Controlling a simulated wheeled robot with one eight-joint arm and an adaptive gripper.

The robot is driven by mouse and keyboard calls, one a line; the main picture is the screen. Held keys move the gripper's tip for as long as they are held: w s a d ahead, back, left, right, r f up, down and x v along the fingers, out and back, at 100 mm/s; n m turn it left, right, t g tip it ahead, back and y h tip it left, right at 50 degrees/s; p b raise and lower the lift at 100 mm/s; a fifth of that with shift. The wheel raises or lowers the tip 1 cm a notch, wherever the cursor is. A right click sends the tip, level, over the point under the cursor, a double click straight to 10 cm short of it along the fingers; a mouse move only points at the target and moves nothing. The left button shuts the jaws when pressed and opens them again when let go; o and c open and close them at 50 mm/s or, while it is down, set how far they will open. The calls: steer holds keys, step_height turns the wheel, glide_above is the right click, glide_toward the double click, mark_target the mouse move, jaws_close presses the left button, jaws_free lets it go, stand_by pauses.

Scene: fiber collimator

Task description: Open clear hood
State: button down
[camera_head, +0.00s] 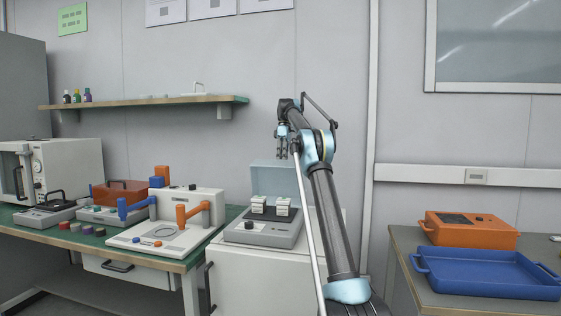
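The clear hood (272,176) shows as a pale bluish see-through panel. It seems to stand upright at the back of a grey bench device (262,233). Two white-and-green blocks (259,204) sit on the device in front of the panel. My gripper (282,156) hangs fingers down above and in front of the panel's upper right part in the picture. Its two fingers look apart with nothing between them, though they are small here. Contact with the hood cannot be told. My forearm covers the area just right of the device.
The device stands on a white cabinet (240,280). A green bench (60,244) at left holds a white machine with an orange handle (190,215) and other instruments. A shelf (130,103) hangs above. A blue tray (490,278) and orange case (468,232) are at right.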

steer(key=shift+w+f, duration=0.15)
steer(key=shift+w, duration=0.1)
steer(key=c, duration=2)
jaws_free()
steer(key=shift+d, duration=0.1)
steer(key=o, duration=0.3)
steer(key=shift+w+f, duration=0.15)
steer(key=shift+o, duration=0.2)
